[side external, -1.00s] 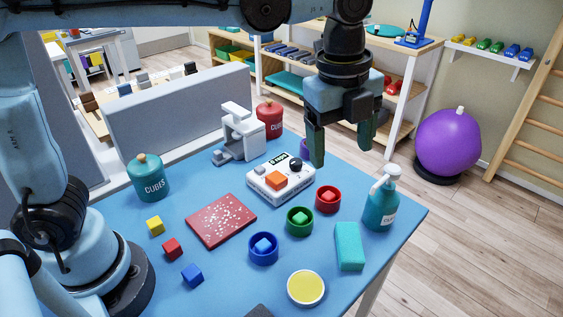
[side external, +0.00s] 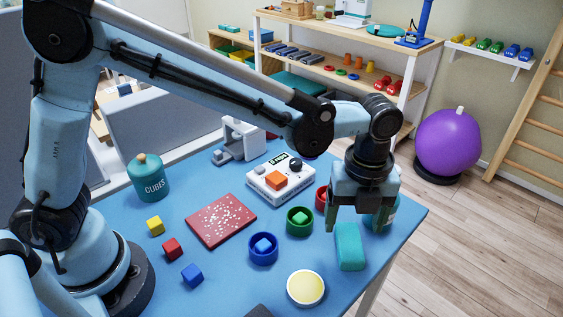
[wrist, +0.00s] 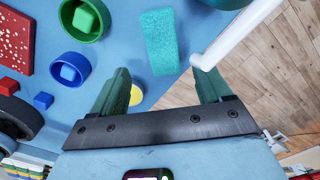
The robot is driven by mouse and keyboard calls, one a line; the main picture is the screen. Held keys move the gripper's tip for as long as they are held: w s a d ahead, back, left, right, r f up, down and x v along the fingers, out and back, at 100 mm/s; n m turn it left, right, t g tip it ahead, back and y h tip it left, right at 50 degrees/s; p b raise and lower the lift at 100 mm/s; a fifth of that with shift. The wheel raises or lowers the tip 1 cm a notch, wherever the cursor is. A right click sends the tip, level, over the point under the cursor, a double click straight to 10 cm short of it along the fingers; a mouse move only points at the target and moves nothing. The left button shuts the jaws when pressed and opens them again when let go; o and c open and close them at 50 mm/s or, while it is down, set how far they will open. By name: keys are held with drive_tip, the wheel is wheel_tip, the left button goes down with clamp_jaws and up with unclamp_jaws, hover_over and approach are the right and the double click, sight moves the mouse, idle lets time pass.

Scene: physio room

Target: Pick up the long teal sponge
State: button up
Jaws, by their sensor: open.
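The long teal sponge (side external: 349,246) lies flat on the blue table near its right edge, and it also shows in the wrist view (wrist: 159,42) ahead of the fingers. My gripper (side external: 358,220) is open and empty, hanging just above and behind the sponge in the side view. In the wrist view my two green fingers (wrist: 160,88) stand apart, with the sponge beyond their tips and between their lines. The far end of the sponge is close behind a finger in the side view. I cannot tell the exact height of the gap.
A pump bottle (side external: 388,213) stands beside my gripper, partly hidden by it. A red bowl (side external: 321,198), a green bowl (side external: 300,230), a blue bowl (side external: 263,261) and a yellow-topped disc (side external: 306,288) are nearby. The table edge is close on the right.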

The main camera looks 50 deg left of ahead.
sight(351, 245)
drive_tip(key=shift+d+f, duration=0.2)
drive_tip(key=shift+f, duration=1.45)
drive_tip(key=shift+d+f, duration=0.2)
drive_tip(key=shift+f, duration=1.45)
drive_tip(key=shift+c, duration=0.3)
drive_tip(key=c, duration=1.2)
drive_tip(key=shift+o, duration=0.2)
drive_tip(key=shift+r, duration=0.15)
wheel_tip(351, 245, up, 4)
drive_tip(key=shift+s+f, duration=0.1)
drive_tip(key=shift+f, duration=0.1)
drive_tip(key=s+d+r, duration=0.5)
drive_tip(key=s+r, duration=0.2)
drive_tip(key=s, duration=0.3)
drive_tip(key=shift+s, duration=0.25)
drive_tip(key=shift+r, duration=0.1)
